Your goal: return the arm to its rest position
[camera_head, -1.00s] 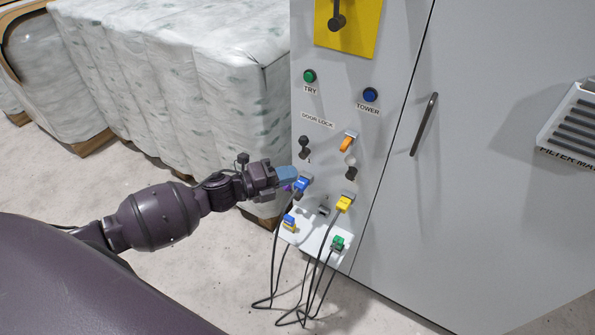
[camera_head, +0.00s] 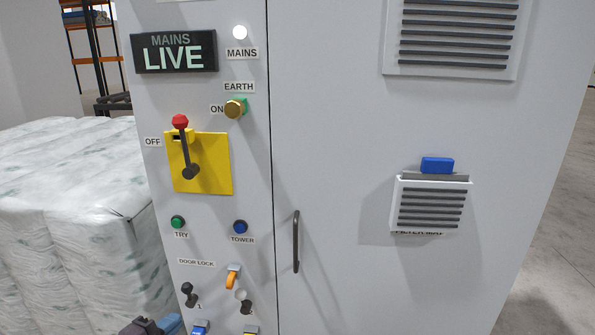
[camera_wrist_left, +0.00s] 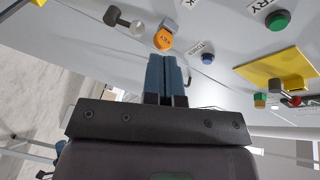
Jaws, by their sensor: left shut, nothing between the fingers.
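My left gripper (camera_head: 171,324) shows only at the bottom edge of the head view, in front of the lower part of the grey cabinet (camera_head: 340,130). Its blue fingers also show in the left wrist view (camera_wrist_left: 167,76), shut side by side with nothing between them. In that view the orange key (camera_wrist_left: 163,39) of the door lock appears just beyond the fingertips; I cannot tell the gap. The rest of the left arm is out of the head view. My right gripper is in neither view.
The cabinet front carries a red-knobbed lever (camera_head: 184,147) on a yellow plate, green and blue buttons (camera_head: 240,227), a lit MAINS LIVE sign (camera_head: 174,52) and a door handle (camera_head: 296,241). Wrapped bales (camera_head: 70,215) stand at left. Open floor (camera_head: 550,290) lies at right.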

